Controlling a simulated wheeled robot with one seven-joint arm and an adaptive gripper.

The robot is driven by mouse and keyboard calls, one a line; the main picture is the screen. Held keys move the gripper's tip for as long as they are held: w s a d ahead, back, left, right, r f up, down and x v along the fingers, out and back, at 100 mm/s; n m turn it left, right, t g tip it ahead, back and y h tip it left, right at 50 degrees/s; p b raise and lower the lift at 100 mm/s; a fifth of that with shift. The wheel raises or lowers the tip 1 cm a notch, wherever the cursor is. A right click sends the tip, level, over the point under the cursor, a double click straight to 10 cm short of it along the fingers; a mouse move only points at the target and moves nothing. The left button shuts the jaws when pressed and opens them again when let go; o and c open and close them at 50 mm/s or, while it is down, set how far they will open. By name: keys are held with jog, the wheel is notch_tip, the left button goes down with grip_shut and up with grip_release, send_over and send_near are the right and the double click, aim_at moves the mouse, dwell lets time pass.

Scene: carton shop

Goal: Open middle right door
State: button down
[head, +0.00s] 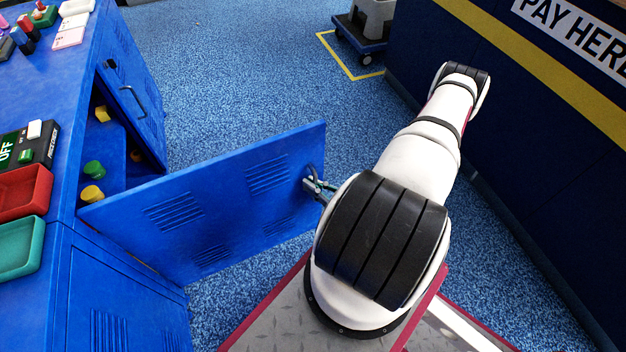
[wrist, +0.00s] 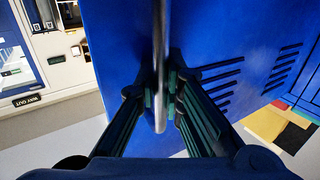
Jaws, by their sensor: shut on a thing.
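The middle right door (head: 215,200) is a blue vented locker door. In the head view it stands swung well out from the blue cabinet (head: 60,262), with the interior showing behind it. My gripper (head: 318,187) is at the door's free edge, partly hidden by my arm. In the wrist view the door (wrist: 225,50) fills the middle, and its grey bar handle (wrist: 161,60) runs down between the fingers. My gripper (wrist: 163,100) is shut on this handle.
Another cabinet door (head: 133,90) with a handle stands ajar farther back. Yellow and green items (head: 93,168) sit inside. Red (head: 22,192) and green trays (head: 18,248) lie on top. A dark blue counter (head: 540,150) stands right. Blue carpet (head: 240,70) is clear beyond the door.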

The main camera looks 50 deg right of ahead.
jog(key=shift+s+d+f, duration=0.1)
jog(key=shift+s+d, duration=0.05)
jog(key=shift+d, duration=0.15)
jog(key=c, duration=2)
grip_release()
jog(key=shift+o, duration=0.2)
jog(key=s, duration=1.2)
jog(key=shift+d, duration=0.4)
jog(key=shift+w, duration=0.1)
